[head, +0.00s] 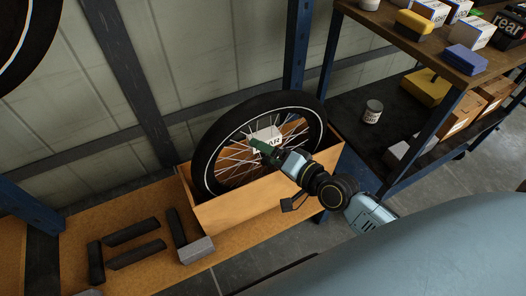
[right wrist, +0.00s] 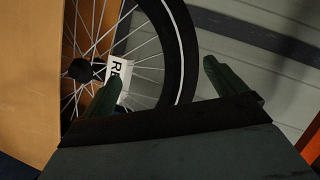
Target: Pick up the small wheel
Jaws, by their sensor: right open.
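A spoked wheel (head: 213,146) with a black tyre and a thin white line stands upright in an open wooden box (head: 250,198). A white label (head: 266,135) sits at its spokes, its lettering partly hidden. My right gripper (head: 257,145) is in front of the wheel, near the hub and label. In the right wrist view my right gripper (right wrist: 158,80) is open, its green fingers apart. The tyre (right wrist: 181,50) shows between and beyond the fingers, and the label (right wrist: 117,72) is by the left finger. No hold on the wheel shows. My left gripper is not in view.
The box stands on a wooden shelf (head: 140,275) with black bars (head: 133,231) and a grey block (head: 196,250) at left. A blue upright (head: 296,45) rises behind. A loaded shelf unit (head: 425,45) stands right. Another tyre (head: 40,40) is at upper left.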

